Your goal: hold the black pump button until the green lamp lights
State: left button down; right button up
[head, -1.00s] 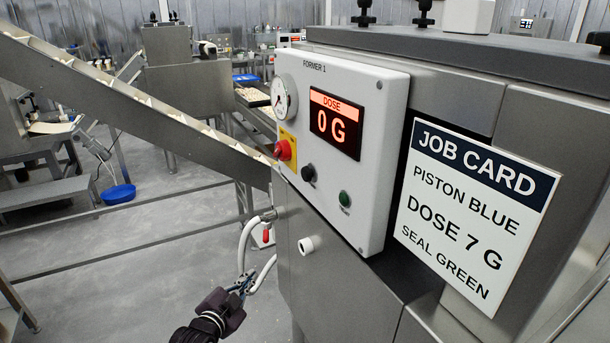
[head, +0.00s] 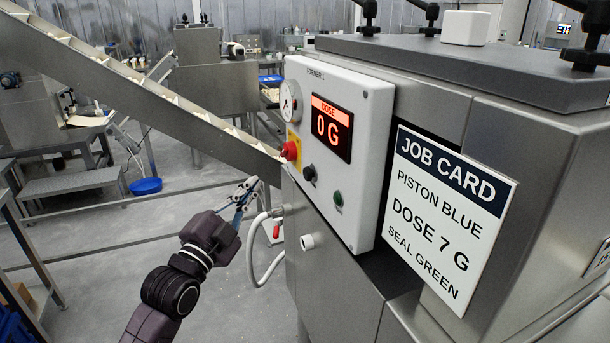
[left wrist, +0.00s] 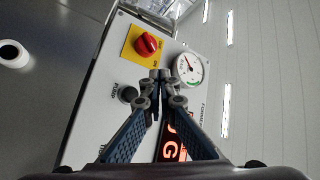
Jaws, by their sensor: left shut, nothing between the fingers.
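The black pump button (head: 309,173) sits on the white control panel (head: 372,135), below the display. It also shows in the left wrist view (left wrist: 128,94), beside the fingertips. The green lamp (head: 338,198) is right of and below the button and looks dark green, not glowing. My left gripper (head: 249,185) is shut and empty, left of the panel and apart from the button. In the left wrist view its fingertips (left wrist: 163,82) point toward the panel. My right gripper is not in view.
The display (head: 331,128) reads DOSE 0 G. A job card (head: 450,215) hangs at right.

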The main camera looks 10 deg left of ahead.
aim_at(307, 174)
pick_arm(q)
jog(key=w+d, duration=0.5)
jog(key=d, duration=0.2)
jog(key=shift+d, duration=0.15)
dwell(0.4)
dwell(1.3)
jog(key=shift+w+d+p, duration=0.25)
jog(key=shift+d+p, duration=0.05)
jog(key=shift+d, duration=0.05)
jog(key=shift+w+d, duration=0.2)
jog(key=shift+d, duration=0.15)
dwell(4.8)
